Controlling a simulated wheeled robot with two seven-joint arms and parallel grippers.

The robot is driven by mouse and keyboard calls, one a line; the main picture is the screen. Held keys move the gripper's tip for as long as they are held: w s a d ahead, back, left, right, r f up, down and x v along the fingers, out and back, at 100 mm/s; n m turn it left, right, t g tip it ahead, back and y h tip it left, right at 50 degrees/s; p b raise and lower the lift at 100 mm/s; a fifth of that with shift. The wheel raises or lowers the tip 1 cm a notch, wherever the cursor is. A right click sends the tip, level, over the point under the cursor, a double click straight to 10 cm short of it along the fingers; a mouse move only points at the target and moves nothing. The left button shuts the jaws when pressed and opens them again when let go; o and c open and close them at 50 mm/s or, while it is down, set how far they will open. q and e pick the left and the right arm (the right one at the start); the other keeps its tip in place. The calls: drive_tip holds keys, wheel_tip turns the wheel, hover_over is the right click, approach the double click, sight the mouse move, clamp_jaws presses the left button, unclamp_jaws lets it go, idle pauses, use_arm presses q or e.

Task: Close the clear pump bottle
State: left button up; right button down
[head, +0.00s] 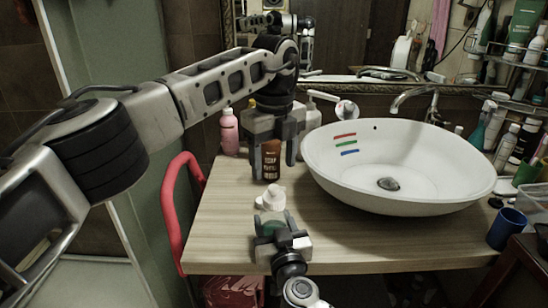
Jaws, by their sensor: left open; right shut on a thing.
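A white pump top (270,197) stands at the front of the wooden counter, just beyond my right gripper (272,229). A clear, greenish body (271,219) sits between the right fingers, which are shut on it; I take it for the clear pump bottle. Whether the white top is seated on this body I cannot tell. My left gripper (271,150) is open and points down above the back left of the counter. Its fingers are either side of a brown bottle (266,160) in this view; contact cannot be made out.
A large white basin (440,195) fills the counter's right. A pink bottle (229,133) stands at the back left. A blue cup (506,229) is at the right end. A red curved bar (168,215) runs along the left edge. Bare wood (220,225) lies left of my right gripper.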

sight(274, 187)
use_arm(q)
drive_tip(key=shift+r+n, duration=0.1)
drive_tip(key=shift+n, duration=0.9)
drive_tip(key=shift+f, duration=4)
drive_tip(key=shift+c, duration=0.3)
drive_tip(key=c, duration=1)
